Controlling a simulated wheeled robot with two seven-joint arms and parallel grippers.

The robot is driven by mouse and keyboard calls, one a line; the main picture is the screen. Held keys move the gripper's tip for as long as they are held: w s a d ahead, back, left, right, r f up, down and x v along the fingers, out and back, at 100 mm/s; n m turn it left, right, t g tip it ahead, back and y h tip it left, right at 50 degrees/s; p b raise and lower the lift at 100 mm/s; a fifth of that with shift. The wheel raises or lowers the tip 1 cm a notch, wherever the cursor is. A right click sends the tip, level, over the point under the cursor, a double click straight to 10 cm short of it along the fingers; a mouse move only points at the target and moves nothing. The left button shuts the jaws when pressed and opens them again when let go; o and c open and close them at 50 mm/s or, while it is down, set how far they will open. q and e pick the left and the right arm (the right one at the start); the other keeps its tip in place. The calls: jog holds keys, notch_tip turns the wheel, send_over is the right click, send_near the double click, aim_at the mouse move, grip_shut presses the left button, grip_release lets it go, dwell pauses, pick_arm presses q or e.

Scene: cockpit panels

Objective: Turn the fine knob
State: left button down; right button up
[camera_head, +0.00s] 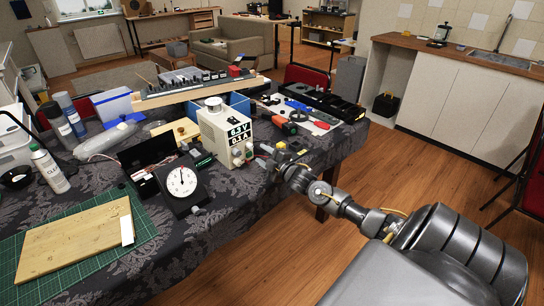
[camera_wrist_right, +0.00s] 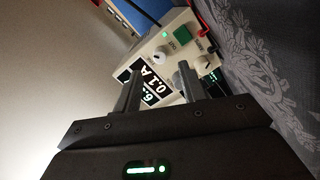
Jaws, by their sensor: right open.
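The cream power supply (camera_head: 226,135) stands on the table and its display reads 6.3 V and 0.1 A. Its knobs (camera_head: 237,162) sit low on the front. In the wrist view one pale knob (camera_wrist_right: 162,54) shows beyond the gap between my fingers, and another (camera_wrist_right: 201,63) lies just right of the right finger's tip. I cannot read which is the fine knob. My right gripper (camera_head: 266,156) is open in front of the panel; its fingers also show in the wrist view (camera_wrist_right: 158,76). No knob is visibly gripped. My left gripper is out of view.
A round dial gauge (camera_head: 182,182) and an open black case (camera_head: 150,155) stand left of the supply. An orange-handled tool (camera_head: 285,127) lies to its right. A wooden board (camera_head: 75,238) rests on a green mat (camera_head: 148,226). Red and black leads leave the panel.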

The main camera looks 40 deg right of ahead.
jog(key=s, duration=0.4)
jog(key=shift+s+a, duration=0.15)
jog(key=shift+s, duration=0.05)
jog(key=shift+s+r, duration=0.15)
jog(key=shift+s, duration=0.4)
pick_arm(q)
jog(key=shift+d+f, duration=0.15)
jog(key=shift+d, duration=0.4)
pick_arm(e)
jog(key=shift+s, duration=0.1)
